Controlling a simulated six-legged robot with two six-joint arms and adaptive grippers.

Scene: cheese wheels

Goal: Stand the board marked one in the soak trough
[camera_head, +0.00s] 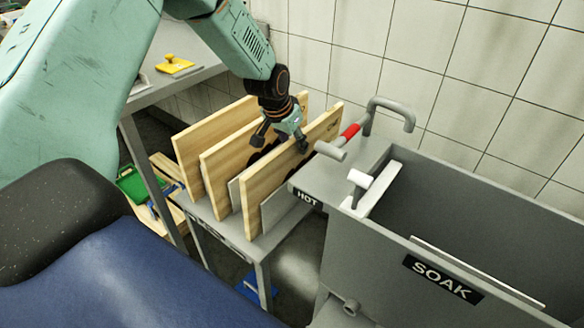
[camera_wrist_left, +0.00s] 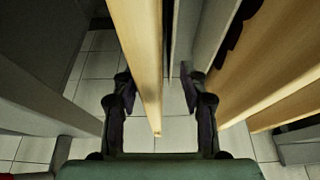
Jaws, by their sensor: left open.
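Three wooden boards stand upright side by side on a small grey stand: a left one (camera_head: 190,160), a middle one (camera_head: 220,165) and a right one (camera_head: 258,185) nearest the trough. I cannot read which is marked one. My left gripper (camera_head: 280,140) is at the top of the right board. In the left wrist view its open fingers (camera_wrist_left: 158,95) lie either side of a board edge (camera_wrist_left: 142,50), with gaps showing. The grey soak trough (camera_head: 365,265), labelled SOAK, is at the right, its inside partly visible. My right gripper is not in view.
Grey dividers (camera_head: 283,208) stand between the boards. A tiled wall (camera_head: 430,40) closes the back. A yellow object (camera_head: 175,65) sits on the left table.

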